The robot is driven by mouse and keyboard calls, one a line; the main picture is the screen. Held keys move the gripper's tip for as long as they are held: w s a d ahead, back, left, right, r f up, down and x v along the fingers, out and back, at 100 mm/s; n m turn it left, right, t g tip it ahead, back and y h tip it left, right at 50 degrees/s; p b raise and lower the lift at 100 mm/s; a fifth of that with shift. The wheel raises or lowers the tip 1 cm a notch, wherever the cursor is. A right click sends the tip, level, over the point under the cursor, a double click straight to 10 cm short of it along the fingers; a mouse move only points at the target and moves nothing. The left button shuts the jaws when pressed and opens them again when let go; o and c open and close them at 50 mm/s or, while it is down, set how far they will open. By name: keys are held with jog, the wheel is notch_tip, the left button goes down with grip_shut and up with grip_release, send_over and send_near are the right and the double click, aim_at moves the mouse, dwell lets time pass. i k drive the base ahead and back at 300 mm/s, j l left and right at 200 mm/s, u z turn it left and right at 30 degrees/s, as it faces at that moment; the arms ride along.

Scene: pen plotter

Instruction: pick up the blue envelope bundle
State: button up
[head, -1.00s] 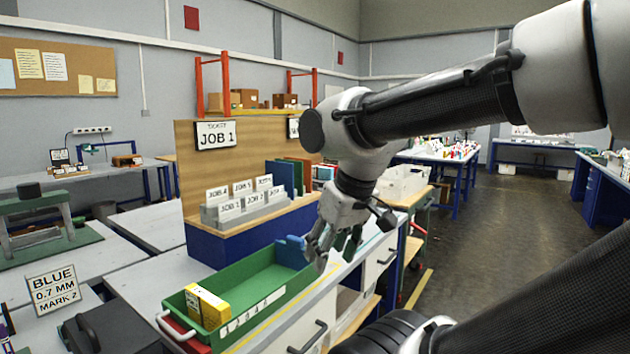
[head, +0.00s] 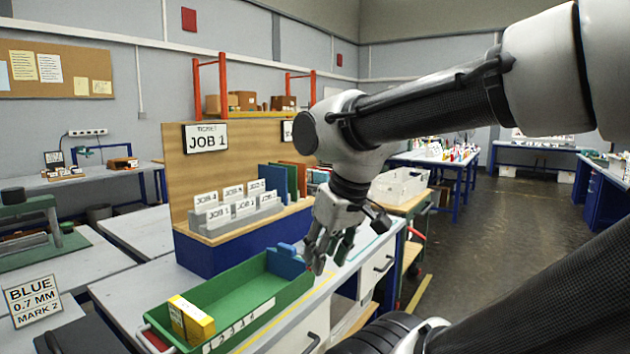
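The blue envelope bundle (head: 288,262) sits at the far right end of the long green tray (head: 245,312) on the grey bench. Its top shows a rounded blue part above the tray's end wall. My gripper (head: 328,258) hangs just right of the bundle, fingers pointing down and spread apart, with nothing seen between them. A small gap seems to show between the fingers and the bundle; depth is hard to judge.
A yellow box (head: 190,320) stands at the tray's near end. Behind is a blue-sided rack with JOB cards (head: 238,205) and a wooden board with a JOB 1 sign (head: 206,138). A BLUE 0.7 MM sign (head: 33,301) stands at left.

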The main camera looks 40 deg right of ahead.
aim_at(316, 177)
jog(key=i+l+u, duration=0.1)
jog(key=l, duration=0.55)
jog(key=i+l, duration=0.25)
jog(key=l, duration=0.4)
jog(key=i+l+u, duration=0.15)
jog(key=l, duration=0.5)
jog(key=i+l+u, duration=0.1)
jog(key=l, duration=0.6)
jog(key=i+l, duration=0.2)
jog(key=l, duration=0.45)
jog(key=i+l+u, duration=0.15)
jog(key=l, duration=1.25)
jog(key=i+u, duration=0.05)
